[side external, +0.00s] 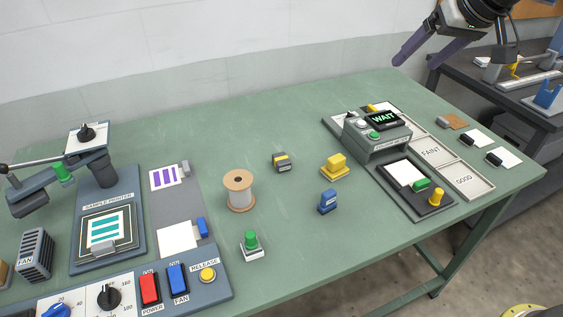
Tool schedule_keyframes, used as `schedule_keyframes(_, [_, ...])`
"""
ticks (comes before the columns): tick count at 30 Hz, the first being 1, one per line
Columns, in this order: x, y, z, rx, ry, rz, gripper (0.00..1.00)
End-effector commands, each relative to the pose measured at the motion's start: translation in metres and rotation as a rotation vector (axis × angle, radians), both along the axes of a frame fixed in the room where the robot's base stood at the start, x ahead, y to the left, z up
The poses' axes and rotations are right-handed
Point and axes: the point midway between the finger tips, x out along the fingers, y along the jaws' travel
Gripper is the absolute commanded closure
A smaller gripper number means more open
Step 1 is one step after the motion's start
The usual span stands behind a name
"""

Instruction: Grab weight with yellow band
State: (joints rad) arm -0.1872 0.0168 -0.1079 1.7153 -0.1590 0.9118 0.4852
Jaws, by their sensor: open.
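A small dark grey block with a yellow band (282,161) sits on the green table, a little left of its middle; it looks like the weight with the yellow band. My gripper (414,62) is at the upper right, above the table's back right edge. Its purple fingers are apart with nothing between them. It is well away from the banded block, up and to the right of it.
A yellow block (335,167) and a blue block (328,201) stand right of the banded weight. A thread spool (239,191) stands to its left. A grey press showing WAIT (381,135) stands toward the right. Bare table lies behind the weight (270,120).

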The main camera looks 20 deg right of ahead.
Motion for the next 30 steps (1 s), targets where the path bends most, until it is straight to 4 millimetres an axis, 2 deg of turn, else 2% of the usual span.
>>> schedule_keyframes(1, [0.022,0.013,-0.008,-0.002,0.013,0.009,0.18])
schedule_keyframes(6, [0.082,0.055,-0.039,-0.009,0.045,0.036,0.18])
schedule_keyframes(8, [0.101,0.072,-0.055,-0.015,0.060,0.049,0.18])
schedule_keyframes(12, [0.134,0.112,-0.102,-0.038,0.105,0.092,0.18])
schedule_keyframes(16, [0.149,0.143,-0.148,-0.065,0.156,0.136,0.18])
schedule_keyframes(21, [0.148,0.166,-0.194,-0.090,0.220,0.171,0.18])
schedule_keyframes(26, [0.148,0.173,-0.212,-0.097,0.234,0.184,0.18])
schedule_keyframes(30, [0.157,0.172,-0.235,-0.098,0.237,0.182,0.18])
